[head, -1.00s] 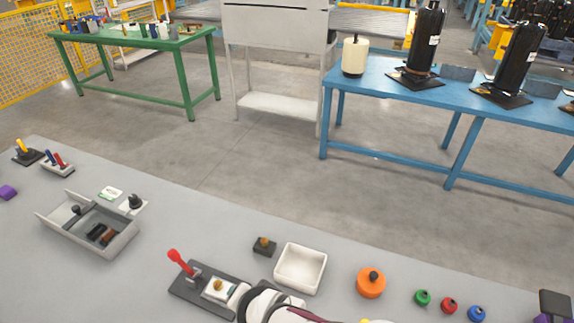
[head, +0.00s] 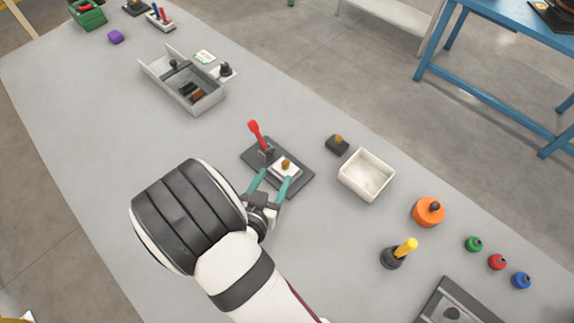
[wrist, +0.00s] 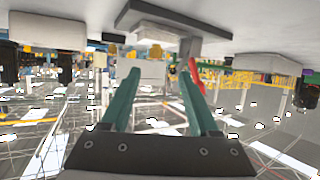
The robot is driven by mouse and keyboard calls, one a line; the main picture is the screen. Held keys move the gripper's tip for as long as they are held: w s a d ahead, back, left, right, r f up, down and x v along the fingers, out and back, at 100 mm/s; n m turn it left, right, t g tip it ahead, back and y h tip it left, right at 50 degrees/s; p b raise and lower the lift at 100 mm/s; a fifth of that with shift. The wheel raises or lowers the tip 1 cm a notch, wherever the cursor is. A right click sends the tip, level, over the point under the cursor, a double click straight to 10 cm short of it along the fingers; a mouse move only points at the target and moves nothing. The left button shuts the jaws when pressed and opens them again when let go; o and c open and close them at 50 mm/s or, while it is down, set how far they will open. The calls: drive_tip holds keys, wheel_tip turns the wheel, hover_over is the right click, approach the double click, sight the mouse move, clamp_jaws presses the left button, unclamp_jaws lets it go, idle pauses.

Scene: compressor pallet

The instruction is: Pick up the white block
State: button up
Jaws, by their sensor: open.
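The white block (head: 284,172) with a brass-coloured knob on top sits on a dark plate (head: 299,187) that also carries a red-handled clamp (head: 256,135). My gripper (head: 270,180) has two teal fingers. They are apart, with nothing seen between them, and lie at the near side of the block. In the head view they overlap the plate's near edge; the exact gap to the block is unclear. In the wrist view, which looks upside down, the open fingers (wrist: 160,74) point toward the plate (wrist: 185,20), and the block (wrist: 154,36) shows above and between their tips.
Right of the plate are a small dark block with a brass knob (head: 337,145), a white bin (head: 366,176), an orange round part (head: 428,212) and a yellow-handled tool (head: 396,255). A grey divided tray (head: 205,103) stands behind to the left.

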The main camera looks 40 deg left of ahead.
sight(285, 164)
drive_tip(key=x, duration=0.5)
drive_tip(key=shift+w+d+f, duration=0.25)
drive_tip(key=shift+w+f, duration=0.1)
drive_tip(key=shift+w, duration=0.1)
clamp_jaws()
